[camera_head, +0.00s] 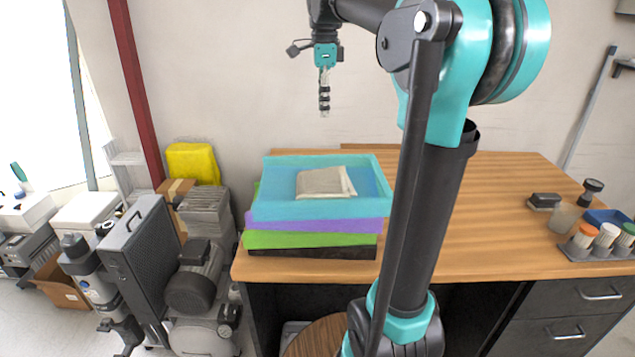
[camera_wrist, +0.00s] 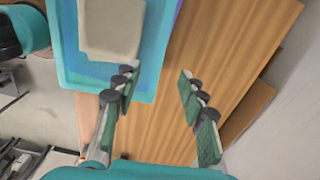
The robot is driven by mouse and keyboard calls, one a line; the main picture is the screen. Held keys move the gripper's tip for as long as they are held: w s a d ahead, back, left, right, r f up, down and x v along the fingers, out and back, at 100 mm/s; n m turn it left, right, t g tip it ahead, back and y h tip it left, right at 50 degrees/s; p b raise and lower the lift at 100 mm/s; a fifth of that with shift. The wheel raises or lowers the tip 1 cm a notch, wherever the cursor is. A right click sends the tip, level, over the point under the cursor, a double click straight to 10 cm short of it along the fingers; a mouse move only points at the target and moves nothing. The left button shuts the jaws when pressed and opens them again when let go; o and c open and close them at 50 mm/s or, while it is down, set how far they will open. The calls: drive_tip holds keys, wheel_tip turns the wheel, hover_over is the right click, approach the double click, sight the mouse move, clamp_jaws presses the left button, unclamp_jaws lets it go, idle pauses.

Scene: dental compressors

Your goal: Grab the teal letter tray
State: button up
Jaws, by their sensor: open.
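The teal letter tray (camera_head: 276,204) is the top one of a stack of trays at the left end of the wooden desk. A beige folded cloth or packet (camera_head: 325,182) lies in it. The tray also shows at the upper left of the wrist view (camera_wrist: 68,62), with the beige item (camera_wrist: 112,28) inside. My gripper (camera_head: 324,112) hangs pointing down above and behind the stack, apart from it. In the wrist view my gripper (camera_wrist: 155,78) is open and empty, its left finger overlapping the tray's edge and its right finger over bare desk.
Below the teal tray lie a purple tray (camera_head: 315,224), a green tray (camera_head: 310,239) and a black one (camera_head: 312,252). The desk (camera_head: 500,210) is clear to the right until the bottles (camera_head: 583,236) at its far right. Compressors (camera_head: 195,290) stand on the floor at left.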

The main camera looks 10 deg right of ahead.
hover_over(323, 156)
drive_tip(key=f, duration=1.1)
drive_tip(key=shift+s, duration=0.2)
drive_tip(key=shift+w+f, duration=0.2)
drive_tip(key=shift+f, duration=2.4)
clamp_jaws()
